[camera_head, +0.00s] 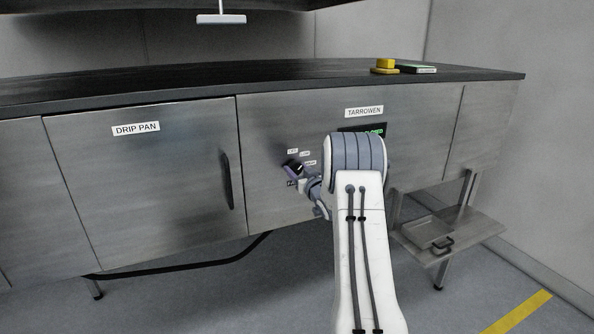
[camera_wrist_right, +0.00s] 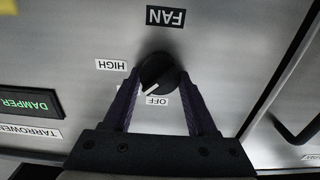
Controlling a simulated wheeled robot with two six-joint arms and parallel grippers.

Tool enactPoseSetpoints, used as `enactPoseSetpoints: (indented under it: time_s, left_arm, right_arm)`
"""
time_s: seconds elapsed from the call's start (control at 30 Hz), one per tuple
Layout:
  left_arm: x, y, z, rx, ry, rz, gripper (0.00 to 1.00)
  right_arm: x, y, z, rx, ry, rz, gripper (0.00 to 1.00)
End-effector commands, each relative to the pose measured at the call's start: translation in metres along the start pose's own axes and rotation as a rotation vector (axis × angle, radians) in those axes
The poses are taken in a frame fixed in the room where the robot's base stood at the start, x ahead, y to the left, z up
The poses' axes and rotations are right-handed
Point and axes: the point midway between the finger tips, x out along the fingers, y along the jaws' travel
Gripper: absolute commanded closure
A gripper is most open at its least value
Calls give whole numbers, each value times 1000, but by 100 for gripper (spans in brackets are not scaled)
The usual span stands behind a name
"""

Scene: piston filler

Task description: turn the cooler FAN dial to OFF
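The FAN dial (camera_wrist_right: 158,72) is a round black knob on the steel front panel, with a white pointer line. In the right wrist view the lettering is upside down. The pointer slants to the lower left, toward the left end of the OFF label (camera_wrist_right: 157,100), not squarely at it. The HIGH label (camera_wrist_right: 112,65) is left of the dial. Another label is mostly hidden behind the left finger. My right gripper (camera_wrist_right: 159,78) has a finger on each side of the dial, with no clear gap seen; it also shows in the head view (camera_head: 299,174). My left gripper is out of view.
A DAMPER display (camera_wrist_right: 30,103) is beside the controls. The DRIP PAN door (camera_head: 140,190) with its dark upright handle (camera_head: 226,180) is left of my arm. A yellow object (camera_head: 384,65) lies on the dark countertop (camera_head: 250,80). A low shelf (camera_head: 470,229) is at the right.

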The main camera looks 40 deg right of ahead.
Motion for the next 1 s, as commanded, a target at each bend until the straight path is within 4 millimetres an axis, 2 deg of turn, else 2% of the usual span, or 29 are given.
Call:
enactPoseSetpoints:
  time_s: [0.17, 0.37, 0.8, 1.0]
  left_arm:
    - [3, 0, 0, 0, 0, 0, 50]
    - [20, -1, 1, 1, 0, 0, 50]
    - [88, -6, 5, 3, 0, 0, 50]
    - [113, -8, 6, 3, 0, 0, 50]
  right_arm:
    - [0, 0, 1, -10, 1, -1, 98]
    - [0, -1, 4, -74, 2, 0, 98]
    - [0, -2, 7, -418, 5, 0, 98]
    - [0, -3, 6, -576, 4, 0, 98]
